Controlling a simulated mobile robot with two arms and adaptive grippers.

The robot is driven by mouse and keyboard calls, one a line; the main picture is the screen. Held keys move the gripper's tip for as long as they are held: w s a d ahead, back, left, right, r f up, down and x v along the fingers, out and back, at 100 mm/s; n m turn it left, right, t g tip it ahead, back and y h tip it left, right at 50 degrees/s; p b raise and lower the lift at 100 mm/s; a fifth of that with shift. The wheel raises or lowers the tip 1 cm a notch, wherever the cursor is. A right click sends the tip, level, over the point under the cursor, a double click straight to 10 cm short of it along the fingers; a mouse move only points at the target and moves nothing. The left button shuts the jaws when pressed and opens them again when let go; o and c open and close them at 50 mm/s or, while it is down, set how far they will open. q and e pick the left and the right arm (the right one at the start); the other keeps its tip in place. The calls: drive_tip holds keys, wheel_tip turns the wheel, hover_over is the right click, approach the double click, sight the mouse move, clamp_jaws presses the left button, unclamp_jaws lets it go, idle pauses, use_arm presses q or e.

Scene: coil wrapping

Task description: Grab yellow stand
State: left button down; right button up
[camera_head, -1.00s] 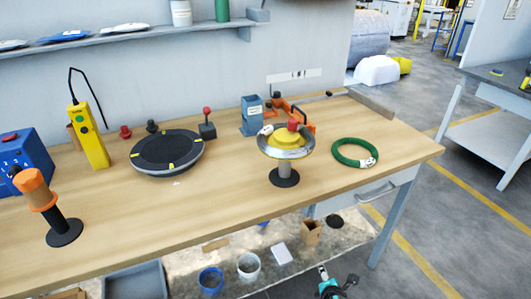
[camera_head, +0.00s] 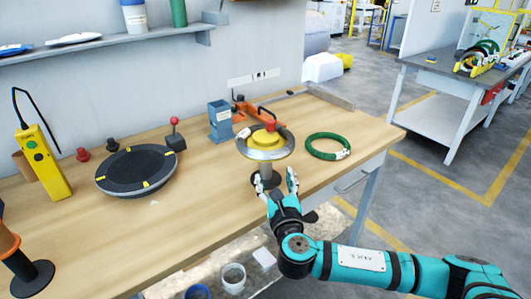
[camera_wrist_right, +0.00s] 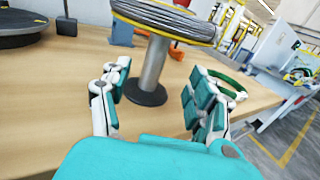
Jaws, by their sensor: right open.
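The stand with the yellow top (camera_head: 265,137) is upright on the wooden workbench, with a grey coil (camera_head: 272,154) around its top. In the right wrist view its metal post (camera_wrist_right: 153,65) rises from a dark round base (camera_wrist_right: 147,95), and the coil (camera_wrist_right: 172,18) is cut off by the upper edge. My right gripper (camera_head: 276,184) is open at the stand's near side, below the coil. In the right wrist view its fingers (camera_wrist_right: 155,92) are on either side of the post's line, with no contact visible. My left gripper is not in view.
A green ring (camera_head: 327,147) lies right of the stand. A blue holder (camera_head: 221,123) and an orange tool (camera_head: 245,105) are behind it. A black turntable (camera_head: 135,170) and yellow control box (camera_head: 42,160) are left. Bare benchtop (camera_head: 195,200) lies in front of the turntable.

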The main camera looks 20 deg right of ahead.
hover_over(267, 180)
idle(0.5)
drive_tip(key=shift+c, duration=0.4)
clamp_jaws()
drive_tip(key=shift+r, duration=0.2)
